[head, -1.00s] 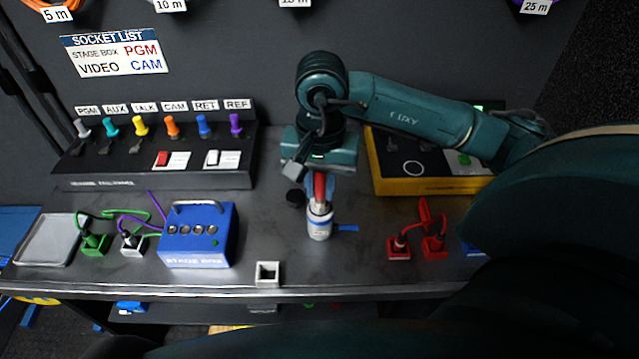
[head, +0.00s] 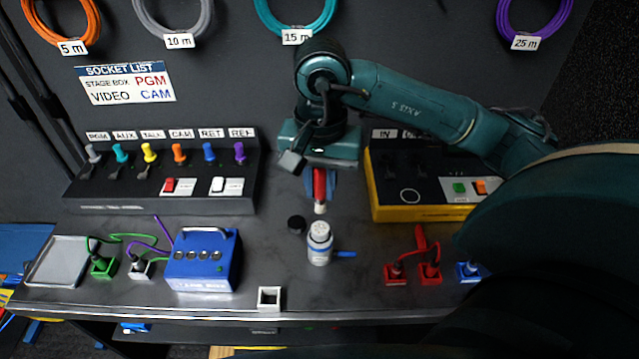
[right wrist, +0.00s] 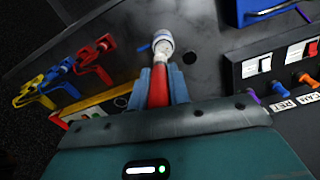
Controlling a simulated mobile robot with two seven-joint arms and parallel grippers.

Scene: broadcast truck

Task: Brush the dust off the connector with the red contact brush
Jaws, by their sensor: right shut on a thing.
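The red contact brush (head: 319,184) points down from my right gripper (head: 320,190), with its pale tip lowest. In the right wrist view the blue fingers of the right gripper (right wrist: 160,78) are shut on the red handle of the brush (right wrist: 158,88). In the wrist view the tip overlaps the connector (right wrist: 162,42), so contact there is unclear. My left gripper is out of view.
A black cap (head: 296,223) lies beside the connector. A blue stage box (head: 203,262) stands left, red plugs (head: 412,270) right, and a small white square holder (head: 269,297) near the front edge. A socket panel (head: 160,200) and a yellow-based box (head: 425,213) stand behind.

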